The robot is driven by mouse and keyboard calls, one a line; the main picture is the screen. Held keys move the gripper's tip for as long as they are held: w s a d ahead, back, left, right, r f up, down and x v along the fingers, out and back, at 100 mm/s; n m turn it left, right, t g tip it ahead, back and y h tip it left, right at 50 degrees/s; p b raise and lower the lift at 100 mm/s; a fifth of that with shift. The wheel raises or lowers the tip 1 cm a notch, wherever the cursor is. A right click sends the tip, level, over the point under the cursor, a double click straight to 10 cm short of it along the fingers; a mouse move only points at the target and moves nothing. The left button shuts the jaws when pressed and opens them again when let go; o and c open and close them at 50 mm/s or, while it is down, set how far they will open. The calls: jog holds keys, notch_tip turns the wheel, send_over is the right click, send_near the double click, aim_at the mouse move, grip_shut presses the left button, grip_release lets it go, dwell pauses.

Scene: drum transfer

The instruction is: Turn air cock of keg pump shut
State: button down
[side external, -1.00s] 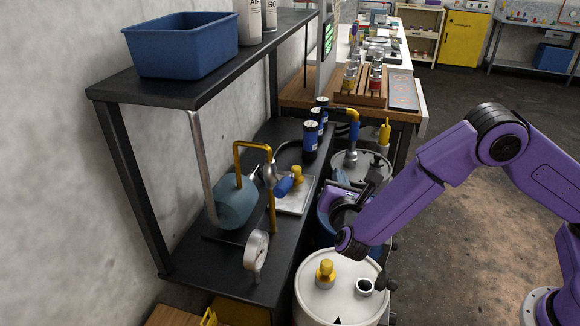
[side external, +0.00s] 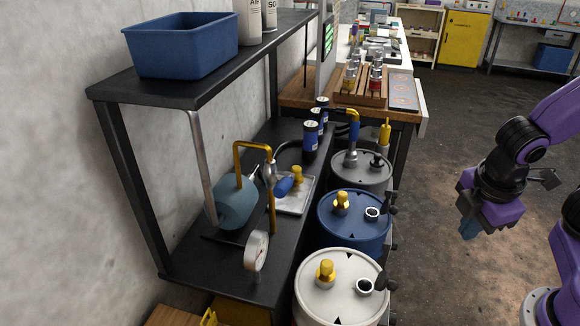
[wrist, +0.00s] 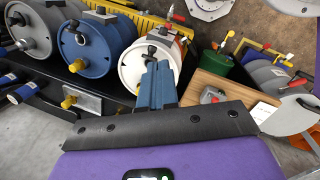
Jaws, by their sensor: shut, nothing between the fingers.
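My gripper (side external: 468,232) hangs at the right of the side view, over open floor and well away from the drums. In the wrist view its blue fingers (wrist: 157,85) are together and empty.
White (side external: 330,300), blue (side external: 350,235) and grey (side external: 365,178) drums stand in a row beside the dark shelf (side external: 222,262). The shelf holds a gauge (side external: 257,252). A wooden board (wrist: 205,95) lies near the keg. Open floor (side external: 440,180) lies right of the drums.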

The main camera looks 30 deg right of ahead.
jog(key=s+m+g+y, duration=0.1)
jog(key=s+m+y, duration=0.1)
jog(key=s, duration=0.2)
jog(key=w+a+r+m+y, duration=0.1)
jog(key=w+a+r+y, duration=0.15)
jog(key=w+a, duration=0.45)
jog(key=w+a+r+m+y, duration=0.2)
jog(key=w+a+r, duration=0.25)
jog(key=w, duration=0.45)
jog(key=w+a+r+m+t+y, duration=0.1)
jog(key=w+r+t+y, duration=0.15)
jog(key=w, duration=1.65)
send_over(290, 182)
jog(key=w, duration=0.1)
jog(key=f, duration=0.6)
jog(key=shift+w+d+f, duration=0.1)
jog(key=shift+w+d, duration=0.05)
jog(key=shift+d, duration=0.05)
jog(key=f, duration=0.1)
jog(key=s+f, duration=0.1)
jog(key=f, duration=0.1)
jog(key=shift+a, duration=0.15)
jog(key=shift+s+f, duration=0.15)
jog(key=shift+f, duration=0.3)
